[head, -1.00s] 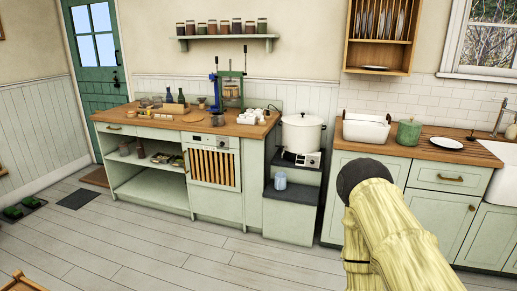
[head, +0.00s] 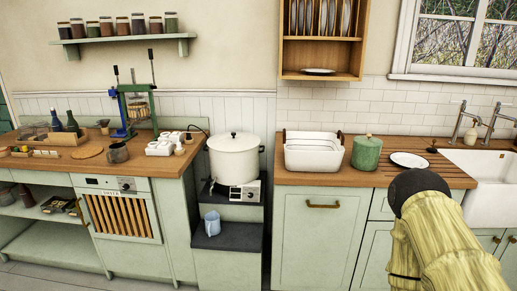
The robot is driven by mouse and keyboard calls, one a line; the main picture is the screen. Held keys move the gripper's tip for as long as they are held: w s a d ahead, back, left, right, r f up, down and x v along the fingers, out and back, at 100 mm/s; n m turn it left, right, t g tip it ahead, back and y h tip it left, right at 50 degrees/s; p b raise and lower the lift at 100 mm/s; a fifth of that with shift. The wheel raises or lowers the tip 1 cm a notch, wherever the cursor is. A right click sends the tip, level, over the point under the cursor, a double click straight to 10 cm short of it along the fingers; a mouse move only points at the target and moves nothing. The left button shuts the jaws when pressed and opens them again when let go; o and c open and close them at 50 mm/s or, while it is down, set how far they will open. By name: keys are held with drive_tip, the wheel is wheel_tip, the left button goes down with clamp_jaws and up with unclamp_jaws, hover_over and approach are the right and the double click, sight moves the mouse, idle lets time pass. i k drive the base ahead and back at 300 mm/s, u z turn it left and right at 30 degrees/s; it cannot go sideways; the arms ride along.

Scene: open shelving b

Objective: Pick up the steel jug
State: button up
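A grey metal jug (head: 118,152) stands upright on the left wooden counter (head: 180,160), near its front edge, to the left of several small white cups. It looks like the steel jug. A light blue jug (head: 212,222) with a handle stands on the dark lower step below the big white pot. My arm shows at the lower right as a yellow-covered link with a black rounded end, far to the right of both jugs. My gripper is not in the picture.
The white pot (head: 234,158) stands on a small unit between the two counters. A green press (head: 136,105), bottles (head: 72,122) and a round board (head: 88,152) are near the grey jug. A white tub (head: 313,152) and green canister (head: 367,153) stand on the right counter.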

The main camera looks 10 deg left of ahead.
sight(118, 151)
drive_tip(key=u, duration=0.35)
drive_tip(key=i, duration=1.4)
drive_tip(key=u, duration=0.85)
